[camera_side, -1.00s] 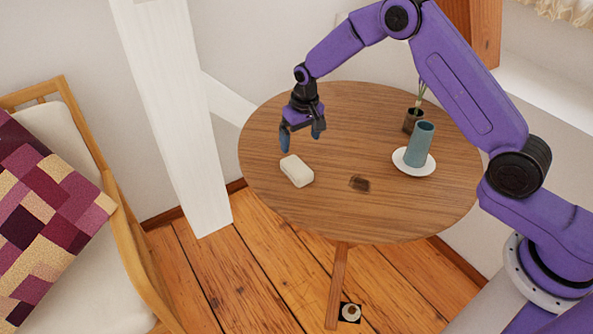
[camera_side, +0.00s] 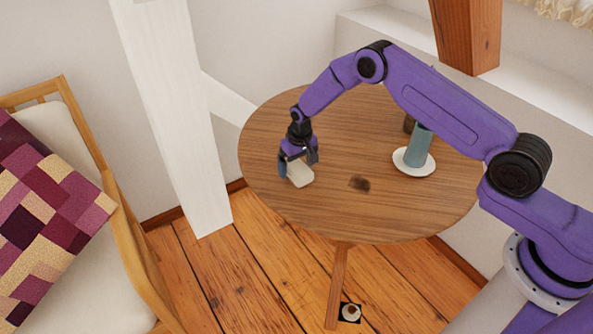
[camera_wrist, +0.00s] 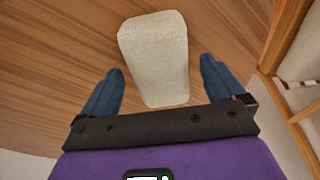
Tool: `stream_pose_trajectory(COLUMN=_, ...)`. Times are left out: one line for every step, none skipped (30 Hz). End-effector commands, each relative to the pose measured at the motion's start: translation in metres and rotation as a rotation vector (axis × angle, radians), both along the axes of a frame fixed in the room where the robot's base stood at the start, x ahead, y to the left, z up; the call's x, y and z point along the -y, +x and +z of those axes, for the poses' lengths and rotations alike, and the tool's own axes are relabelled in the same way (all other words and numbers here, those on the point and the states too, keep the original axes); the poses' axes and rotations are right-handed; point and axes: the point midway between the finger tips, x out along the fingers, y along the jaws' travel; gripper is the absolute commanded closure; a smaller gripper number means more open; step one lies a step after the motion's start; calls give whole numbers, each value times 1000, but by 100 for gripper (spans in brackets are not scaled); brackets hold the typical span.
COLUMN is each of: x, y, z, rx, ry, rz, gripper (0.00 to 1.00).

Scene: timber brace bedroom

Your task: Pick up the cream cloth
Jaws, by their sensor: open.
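The cream cloth (camera_side: 300,177) is a folded, rounded block lying on the left part of the round wooden table (camera_side: 340,215). My gripper (camera_side: 298,172) is low over it, with a finger on each side of its rear end. In the wrist view the cloth (camera_wrist: 156,55) lies ahead of and between the blue fingers of my gripper (camera_wrist: 160,85). The fingers are open, with visible gaps to the cloth on both sides. The near end of the cloth reaches close to the dark gripper body.
A white post (camera_side: 180,120) and a chair (camera_side: 125,230) stand left. The front tabletop is clear.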

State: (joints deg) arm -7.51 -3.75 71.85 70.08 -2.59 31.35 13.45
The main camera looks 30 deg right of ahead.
Motion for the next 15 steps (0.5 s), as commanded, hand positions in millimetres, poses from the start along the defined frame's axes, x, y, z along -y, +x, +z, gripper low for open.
stream_pose_trajectory(x=0, y=0, z=-4, rx=0, ry=0, rz=0, gripper=4)
stream_pose_trajectory(x=0, y=1, z=-6, rx=0, ry=0, rz=0, gripper=4)
stream_pose_trajectory(x=0, y=1, z=-8, rx=0, ry=0, rz=0, gripper=4)
stream_pose_trajectory(x=0, y=1, z=-8, rx=1, ry=0, rz=0, gripper=4)
stream_pose_trajectory(x=0, y=1, z=-9, rx=1, ry=0, rz=0, gripper=4)
stream_pose_trajectory(x=0, y=1, z=-9, rx=1, ry=0, rz=1, gripper=4)
stream_pose_trajectory(x=0, y=1, z=-9, rx=1, ry=0, rz=1, gripper=4)
stream_pose_trajectory(x=0, y=1, z=-9, rx=1, ry=0, rz=1, gripper=4)
stream_pose_trajectory(x=0, y=1, z=-9, rx=1, ry=0, rz=1, gripper=4)
stream_pose_trajectory(x=0, y=1, z=-9, rx=1, ry=0, rz=1, gripper=4)
stream_pose_trajectory(x=0, y=1, z=-9, rx=1, ry=0, rz=1, gripper=4)
stream_pose_trajectory(x=0, y=1, z=-9, rx=1, ry=0, rz=1, gripper=17)
stream_pose_trajectory(x=0, y=1, z=-9, rx=1, ry=0, rz=1, gripper=27)
stream_pose_trajectory(x=0, y=1, z=-9, rx=1, ry=0, rz=1, gripper=37)
stream_pose_trajectory(x=0, y=1, z=-8, rx=1, ry=0, rz=1, gripper=50)
